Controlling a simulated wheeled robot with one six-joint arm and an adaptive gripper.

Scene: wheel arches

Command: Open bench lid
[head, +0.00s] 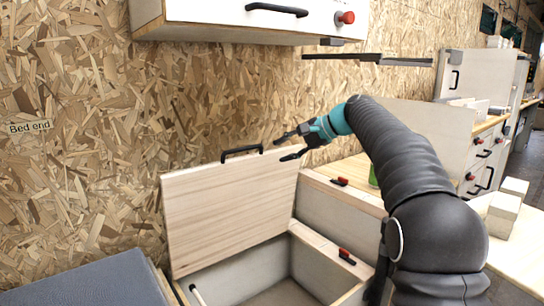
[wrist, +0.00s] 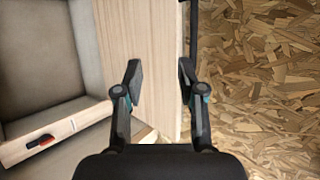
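The bench lid (head: 228,210) is a pale wooden panel, raised to near upright against the chipboard wall, with a black handle (head: 241,152) on its top edge. The open bench box (head: 265,268) shows below it. My gripper (head: 288,146) is at the lid's upper right corner, to the right of the handle, with its fingers apart. In the wrist view the open fingers (wrist: 160,80) are on either side of the lid's edge (wrist: 155,40), with nothing clearly pinched. Whether a finger touches the lid cannot be told.
A white cabinet (head: 255,18) with a black handle and red knob hangs above. Red latches (head: 339,181) sit on the bench's edges. A grey cushion (head: 90,285) lies at the lower left. Counters and drawers (head: 484,160) stand at the right.

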